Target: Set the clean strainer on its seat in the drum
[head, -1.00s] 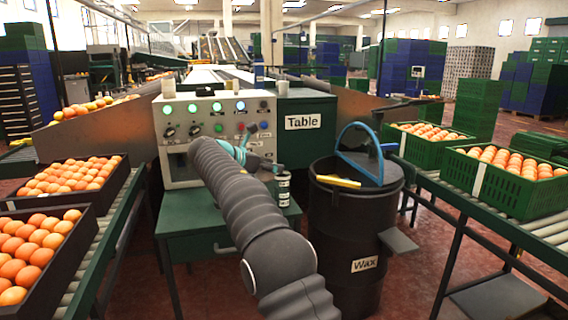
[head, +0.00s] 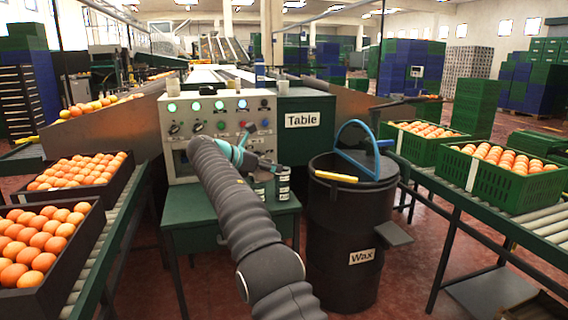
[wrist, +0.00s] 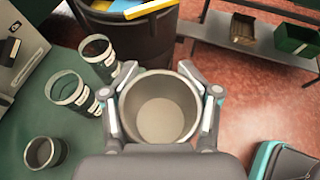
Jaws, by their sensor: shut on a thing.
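My gripper (wrist: 162,100) is shut on a round, grey, open-topped cup, which I take to be the strainer (wrist: 160,134); its pale floor looks empty. In the head view my gripper (head: 246,155) is above the green table, left of the drum; the held cup is hard to make out there. The black drum (head: 345,225), labelled Wax, stands right of the table, with a blue hoop (head: 345,140) and a yellow bar (head: 336,177) at its top. The drum also shows at the top of the wrist view (wrist: 165,45). The seat inside cannot be made out.
Several similar banded cups, including one at the table's edge (wrist: 98,50), stand on the green table (wrist: 20,110). A control panel (head: 220,110) stands behind. Crates of oranges on roller conveyors flank both sides. Red floor is open between table and drum.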

